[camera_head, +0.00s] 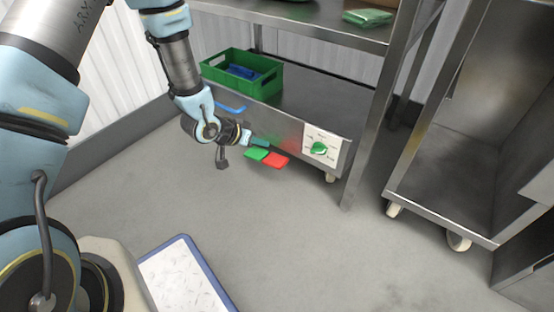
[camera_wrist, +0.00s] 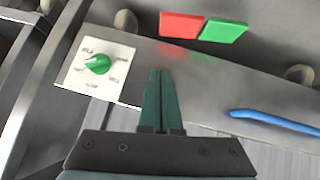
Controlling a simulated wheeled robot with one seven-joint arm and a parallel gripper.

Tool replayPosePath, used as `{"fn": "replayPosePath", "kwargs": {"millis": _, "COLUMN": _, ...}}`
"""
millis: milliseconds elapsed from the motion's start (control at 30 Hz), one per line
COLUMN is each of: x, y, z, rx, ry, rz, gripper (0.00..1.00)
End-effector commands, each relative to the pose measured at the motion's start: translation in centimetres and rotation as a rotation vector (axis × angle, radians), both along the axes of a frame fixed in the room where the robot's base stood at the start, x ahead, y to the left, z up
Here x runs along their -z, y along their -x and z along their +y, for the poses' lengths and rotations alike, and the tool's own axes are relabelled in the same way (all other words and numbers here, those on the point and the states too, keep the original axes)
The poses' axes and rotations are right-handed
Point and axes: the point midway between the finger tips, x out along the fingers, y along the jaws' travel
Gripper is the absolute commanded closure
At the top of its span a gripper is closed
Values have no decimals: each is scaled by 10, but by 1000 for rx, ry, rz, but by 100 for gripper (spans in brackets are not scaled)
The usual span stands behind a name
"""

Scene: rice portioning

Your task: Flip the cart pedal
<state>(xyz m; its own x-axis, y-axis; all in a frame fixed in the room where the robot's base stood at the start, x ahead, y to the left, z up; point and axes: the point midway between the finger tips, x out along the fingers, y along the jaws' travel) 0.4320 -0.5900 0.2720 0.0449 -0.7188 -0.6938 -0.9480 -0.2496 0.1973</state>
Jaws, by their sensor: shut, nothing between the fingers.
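The cart pedal pair sticks out low from the front of the steel cart (camera_head: 310,100): a green pedal (camera_head: 257,154) on the left and a red pedal (camera_head: 276,161) on the right. In the wrist view the order is reversed, with the red pedal (camera_wrist: 181,26) left of the green pedal (camera_wrist: 223,31). My gripper (camera_head: 264,142) is shut and empty, with dark green fingers together. Its tips are in front of the cart's front panel, just above the pedals in the head view. In the wrist view the tips (camera_wrist: 161,74) stand apart from both pedals.
A white dial plate with a green knob (camera_head: 318,149) is right of the pedals. A blue handle (camera_head: 231,109) is on the left. A green crate (camera_head: 243,76) stands on the lower shelf. Another wheeled steel cart (camera_head: 440,220) stands right.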

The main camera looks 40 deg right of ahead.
Motion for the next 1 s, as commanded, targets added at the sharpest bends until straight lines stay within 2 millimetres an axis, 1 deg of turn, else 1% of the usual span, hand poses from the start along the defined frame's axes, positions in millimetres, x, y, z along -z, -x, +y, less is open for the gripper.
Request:
{"fn": "replayPosePath", "kwargs": {"millis": 333, "x": 1, "y": 1, "z": -1, "rx": 2, "ry": 2, "rz": 0, "gripper": 100}}
{"fn": "replayPosePath", "kwargs": {"millis": 467, "x": 7, "y": 0, "z": -6, "rx": 2, "ry": 2, "rz": 0, "gripper": 100}}
{"fn": "replayPosePath", "kwargs": {"millis": 567, "x": 17, "y": 0, "z": -15, "rx": 2, "ry": 1, "rz": 1, "gripper": 100}}
{"fn": "replayPosePath", "kwargs": {"millis": 900, "x": 67, "y": -3, "z": -64, "rx": 3, "ry": 1, "rz": -1, "gripper": 100}}
{"fn": "replayPosePath", "kwargs": {"millis": 967, "x": 75, "y": -3, "z": -73, "rx": 3, "ry": 2, "rz": -1, "gripper": 100}}
{"fn": "replayPosePath", "kwargs": {"millis": 1000, "x": 82, "y": -3, "z": -74, "rx": 2, "ry": 1, "rz": 1, "gripper": 100}}
